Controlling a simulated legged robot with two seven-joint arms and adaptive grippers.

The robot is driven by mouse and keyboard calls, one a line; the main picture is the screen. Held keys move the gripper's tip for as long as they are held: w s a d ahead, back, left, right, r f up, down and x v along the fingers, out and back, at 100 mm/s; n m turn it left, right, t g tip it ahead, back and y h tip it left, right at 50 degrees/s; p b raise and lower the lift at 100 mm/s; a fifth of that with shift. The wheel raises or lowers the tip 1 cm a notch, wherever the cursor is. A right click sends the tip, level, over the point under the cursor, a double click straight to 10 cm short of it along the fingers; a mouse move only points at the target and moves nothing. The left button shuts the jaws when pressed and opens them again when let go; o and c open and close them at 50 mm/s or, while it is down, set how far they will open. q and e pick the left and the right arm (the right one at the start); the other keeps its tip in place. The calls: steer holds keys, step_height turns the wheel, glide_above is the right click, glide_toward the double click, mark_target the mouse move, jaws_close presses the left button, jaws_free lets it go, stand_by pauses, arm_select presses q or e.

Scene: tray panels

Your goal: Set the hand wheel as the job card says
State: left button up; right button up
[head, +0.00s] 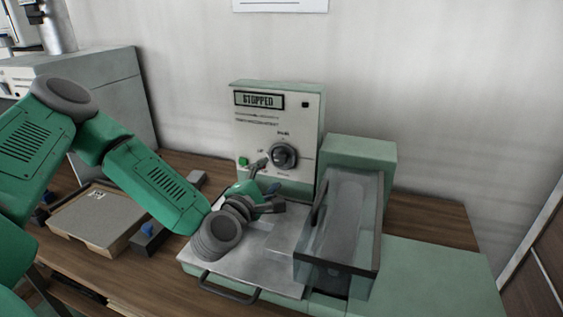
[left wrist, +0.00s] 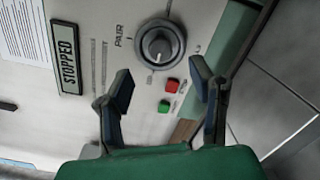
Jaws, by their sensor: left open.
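The hand wheel is a dark round knob (head: 283,156) on the upright front panel of a pale green machine. It also shows in the left wrist view (left wrist: 160,46), beside a printed word that looks like "PAIR". My left gripper (head: 266,176) is in front of the panel, just below and left of the knob. In the left wrist view its open, empty fingers (left wrist: 162,82) are apart, with the knob beyond them and not touched. A printed sheet (left wrist: 24,33) shows there, its text too small to read; a sheet (head: 280,4) hangs on the wall. My right gripper is not in view.
The display (head: 259,100) reads STOPPED. A red button (left wrist: 172,85) and a green button (left wrist: 164,106) sit near the knob. A clear-walled box (head: 338,262) stands on the machine at the right. A shallow tray (head: 98,218) lies on the wooden bench at left.

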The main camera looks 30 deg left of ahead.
mark_target(279, 161)
arm_select(q)
steer(key=w, duration=0.2)
steer(key=w+a, duration=0.1)
steer(key=w, duration=0.1)
steer(key=w+a, duration=0.1)
steer(key=w, duration=0.1)
steer(key=shift+a+f, duration=0.15)
steer(key=shift+f, duration=0.15)
steer(key=shift+w+d+r, duration=0.15)
steer(key=shift+w+d, duration=0.25)
steer(key=shift+w, duration=0.2)
steer(key=shift+w+d, duration=0.1)
steer(key=shift+d, duration=0.15)
steer(key=shift+a, duration=0.45)
jaws_close()
